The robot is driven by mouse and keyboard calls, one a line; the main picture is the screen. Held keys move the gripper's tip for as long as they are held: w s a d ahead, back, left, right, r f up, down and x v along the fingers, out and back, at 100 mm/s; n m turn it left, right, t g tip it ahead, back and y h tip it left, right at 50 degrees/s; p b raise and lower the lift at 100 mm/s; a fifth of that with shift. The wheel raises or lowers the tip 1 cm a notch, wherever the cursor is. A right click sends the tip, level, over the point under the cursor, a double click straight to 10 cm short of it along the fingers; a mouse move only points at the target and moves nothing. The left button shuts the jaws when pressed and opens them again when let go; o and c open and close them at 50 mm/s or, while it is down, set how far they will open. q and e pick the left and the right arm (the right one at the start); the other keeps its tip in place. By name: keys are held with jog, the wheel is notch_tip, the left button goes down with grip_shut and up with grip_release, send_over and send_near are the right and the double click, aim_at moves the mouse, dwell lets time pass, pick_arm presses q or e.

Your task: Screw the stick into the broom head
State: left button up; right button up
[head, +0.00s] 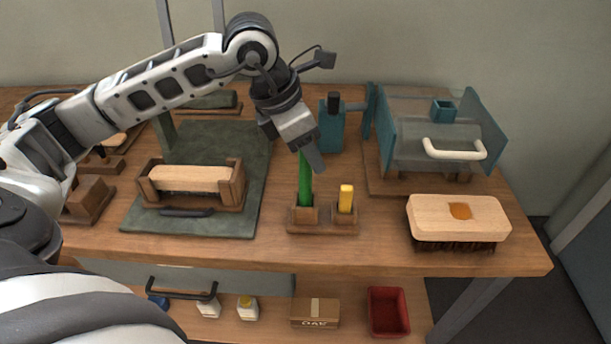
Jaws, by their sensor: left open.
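A green stick (305,186) stands upright in the left socket of a small wooden holder (322,223). A short yellow stick (346,198) stands in the right socket. My left gripper (314,160) comes down from above, open, with its fingers at the top of the green stick. The near finger overlaps the stick's top end, so I cannot tell whether they touch. The broom head (428,222), a pale wooden block with dark bristles underneath and an orange patch on top, sits at the table's right front. My right gripper is out of view.
A wooden cradle (231,186) with a pale block stands on a green mat (262,150) at left. A teal bottle-like thing (331,132) stands behind my gripper. A clear-fronted teal case (488,125) with a white handle stands at right. A red bin (388,312) is on the lower shelf.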

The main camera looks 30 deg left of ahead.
pick_arm(q)
jog(key=shift+w+d+f, duration=0.1)
jog(key=shift+f, duration=0.25)
grip_shut()
jog(key=shift+r, duration=0.15)
